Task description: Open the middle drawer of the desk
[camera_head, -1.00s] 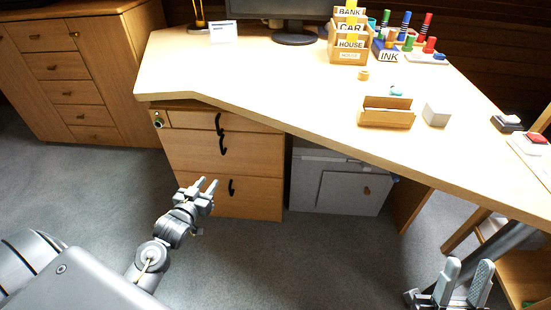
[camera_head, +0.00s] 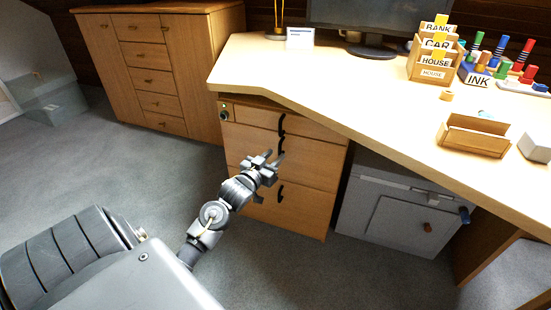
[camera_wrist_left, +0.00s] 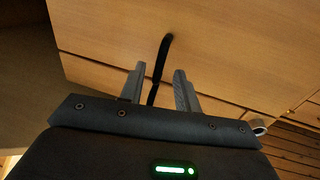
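The desk's drawer unit (camera_head: 235,150) stands under the left part of the desktop, with three drawers, all looking shut. The middle drawer (camera_head: 315,165) has a black curved handle (camera_head: 281,146) near its upper edge. My left gripper (camera_head: 275,162) is at the front of this drawer, close to that handle and partly over the drawer face. In the left wrist view the gripper (camera_wrist_left: 158,82) is open, and a black handle (camera_wrist_left: 163,52) stands between its two fingers. I cannot tell whether a finger touches it. My right gripper is out of view.
The top drawer (camera_head: 315,133) and the bottom drawer (camera_head: 308,211) have similar black handles. The desktop (camera_head: 330,80) overhangs the unit. A grey cabinet (camera_head: 380,215) stands right of it. A wooden cabinet (camera_head: 190,60) is behind left. Carpet is clear in front.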

